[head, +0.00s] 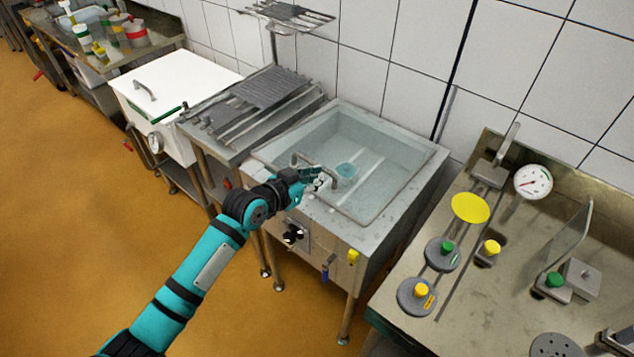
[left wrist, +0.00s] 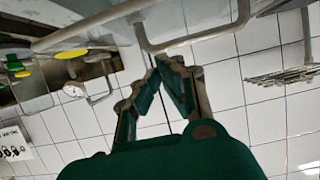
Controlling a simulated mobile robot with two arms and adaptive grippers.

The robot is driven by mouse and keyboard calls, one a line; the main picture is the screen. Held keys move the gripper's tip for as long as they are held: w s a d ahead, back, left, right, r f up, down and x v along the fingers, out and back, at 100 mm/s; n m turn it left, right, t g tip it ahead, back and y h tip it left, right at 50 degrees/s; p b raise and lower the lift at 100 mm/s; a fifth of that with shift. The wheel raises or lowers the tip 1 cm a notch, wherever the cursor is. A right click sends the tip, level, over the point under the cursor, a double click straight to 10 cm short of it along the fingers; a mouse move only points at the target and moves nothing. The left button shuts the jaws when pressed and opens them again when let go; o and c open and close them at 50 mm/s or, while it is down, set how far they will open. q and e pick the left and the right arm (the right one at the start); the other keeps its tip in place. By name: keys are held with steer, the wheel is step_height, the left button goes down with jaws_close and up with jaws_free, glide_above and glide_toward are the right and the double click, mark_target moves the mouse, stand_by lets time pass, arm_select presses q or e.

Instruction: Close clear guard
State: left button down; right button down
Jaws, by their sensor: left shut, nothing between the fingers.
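The clear guard (head: 375,150) appears to lie roughly flat over the water-filled basin; I cannot tell whether it is fully down. A curved metal handle (head: 338,182) stands at its front left edge. My left gripper (head: 320,174) is shut and empty beside the handle, over the basin's front rim. In the left wrist view, which looks upside down, the closed fingertips (left wrist: 168,62) are close to the handle (left wrist: 200,36), and nothing is between them. Whether they touch it is unclear. My right gripper is not in view.
A grooved drain table (head: 260,100) and a white lidded vat (head: 175,85) stand left of the basin. On the right, a metal bench (head: 480,300) holds a dial gauge (head: 533,181), colored knobs and a small upright clear panel (head: 570,237). A tiled wall rises behind.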

mark_target(318, 196)
arm_select(q)
steer(key=shift+x, duration=1)
step_height(318, 196, down, 3)
steer(key=shift+s+a+r+p, duration=0.15)
steer(key=shift+p, duration=0.3)
steer(key=shift+s+a+f, duration=0.15)
steer(key=shift+f, duration=0.5)
